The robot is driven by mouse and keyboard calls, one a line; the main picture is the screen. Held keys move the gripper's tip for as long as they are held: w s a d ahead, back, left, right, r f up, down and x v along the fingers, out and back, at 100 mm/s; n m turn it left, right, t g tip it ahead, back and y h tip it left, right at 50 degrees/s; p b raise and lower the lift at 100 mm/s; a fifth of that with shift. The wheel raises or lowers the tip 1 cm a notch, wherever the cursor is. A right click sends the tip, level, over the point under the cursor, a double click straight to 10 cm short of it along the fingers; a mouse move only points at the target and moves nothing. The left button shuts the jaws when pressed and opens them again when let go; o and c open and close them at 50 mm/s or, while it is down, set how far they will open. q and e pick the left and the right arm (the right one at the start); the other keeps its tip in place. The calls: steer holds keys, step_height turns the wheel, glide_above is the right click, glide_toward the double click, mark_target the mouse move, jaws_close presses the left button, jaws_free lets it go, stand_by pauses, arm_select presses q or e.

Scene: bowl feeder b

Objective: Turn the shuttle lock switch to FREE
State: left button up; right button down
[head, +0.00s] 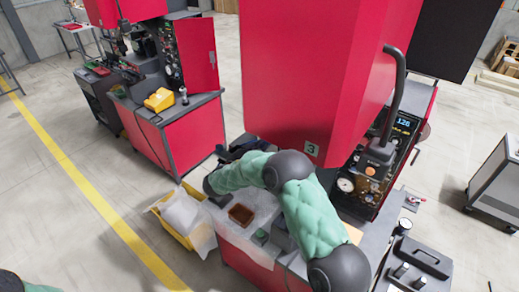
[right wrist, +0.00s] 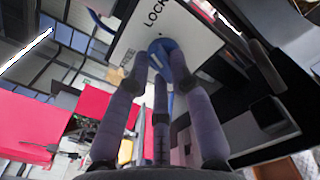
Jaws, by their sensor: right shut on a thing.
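The shuttle lock switch shows in the right wrist view as a round blue knob (right wrist: 161,46) on a white plate (right wrist: 196,32). The word LOCK is printed on the plate near the knob, partly cut by the frame edge. In the head view my right arm reaches left in front of the near red machine (head: 305,80). The switch is hidden there. My left gripper is outside the view.
A yellow crate with clear plastic lining (head: 178,232) stands left of the machine. A small brown tray (head: 241,215) sits on its bench under my arm. A control panel with a gauge (head: 346,185) is at right. Floor is free along the yellow line (head: 80,188).

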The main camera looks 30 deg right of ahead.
steer(key=shift+f+n+p, duration=0.2)
steer(key=shift+n+p, duration=0.95)
steer(key=shift+n, duration=5.85)
steer(key=c, duration=1.1)
jaws_free()
steer(key=shift+a, duration=0.1)
steer(key=v, duration=1.2)
